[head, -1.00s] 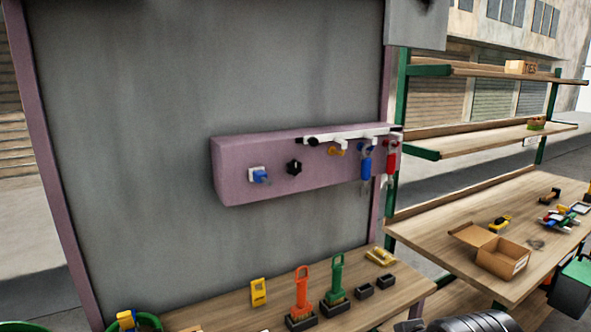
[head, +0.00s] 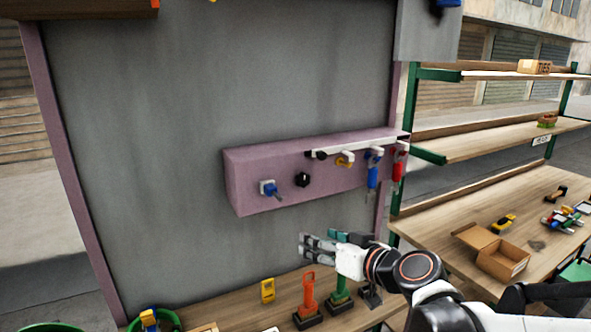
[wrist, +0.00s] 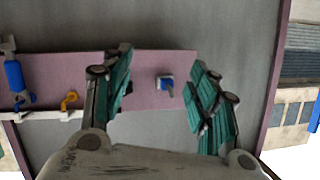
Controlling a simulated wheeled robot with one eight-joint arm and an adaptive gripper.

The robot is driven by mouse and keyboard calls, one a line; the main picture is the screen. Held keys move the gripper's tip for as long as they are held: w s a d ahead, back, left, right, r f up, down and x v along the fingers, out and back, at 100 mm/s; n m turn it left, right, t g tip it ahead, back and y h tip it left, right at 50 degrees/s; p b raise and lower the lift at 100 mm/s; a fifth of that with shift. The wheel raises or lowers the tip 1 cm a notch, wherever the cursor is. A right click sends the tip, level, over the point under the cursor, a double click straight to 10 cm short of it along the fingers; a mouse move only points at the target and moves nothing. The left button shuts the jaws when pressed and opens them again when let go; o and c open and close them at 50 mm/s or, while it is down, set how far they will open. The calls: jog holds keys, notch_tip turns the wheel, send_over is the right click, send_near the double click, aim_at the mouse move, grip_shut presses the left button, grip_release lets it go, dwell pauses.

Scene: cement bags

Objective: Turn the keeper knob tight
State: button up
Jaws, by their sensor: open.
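A black lobed knob (head: 303,179) sits on the front of a pink wall box (head: 245,190); it looks like the keeper knob. Left of it on the box is a blue fitting with a small lever on a white plate (head: 268,188). My gripper (head: 312,245) is open and empty, below the box and apart from it, pointing left. In the wrist view my gripper (wrist: 160,58) has its teal fingers spread, with the blue fitting (wrist: 165,86) seen between them.
A white rail (head: 350,147) on the box carries a yellow hook (head: 345,160), a blue tool (head: 373,172) and a red tool (head: 397,168). Below, a bench holds an orange brush (head: 308,295) and a yellow device (head: 268,290). Shelves with an open carton (head: 500,255) stand right.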

aim_at(304, 182)
jog(key=w+d+r+m+t+p, duration=0.1)
jog(key=w+d+r+t+p, duration=0.35)
jog(key=w, duration=0.25)
jog(key=shift+g, duration=0.35)
jog(key=x, duration=1.4)
jog(key=shift+s+a+r, duration=0.15)
jog(key=shift+a+r, duration=0.05)
jog(key=shift+r, duration=0.2)
jog(key=c, duration=1.1)
